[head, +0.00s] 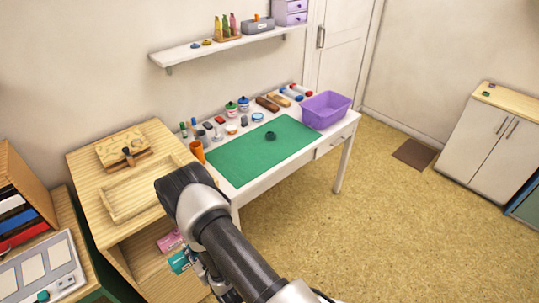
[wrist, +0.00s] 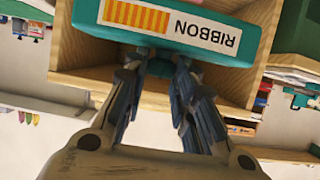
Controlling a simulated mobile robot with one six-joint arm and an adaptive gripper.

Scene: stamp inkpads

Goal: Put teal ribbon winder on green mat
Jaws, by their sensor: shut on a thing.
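The teal ribbon winder (wrist: 170,20) is a teal block with a white label reading RIBBON, seen upside down across the top of the wrist view. My gripper (wrist: 165,68) is shut on its near edge. In the head view the winder (head: 178,262) shows at the open front of the wooden cabinet, beside my arm, which hides most of my gripper. The green mat (head: 240,158) lies flat on the white desk, well above and right of the winder in the picture.
A pink box (head: 170,241) is in the cabinet (head: 120,262) close to the winder. An orange cup (head: 197,151), several stamps and inkpads, and a purple bin (head: 326,108) line the desk around the mat.

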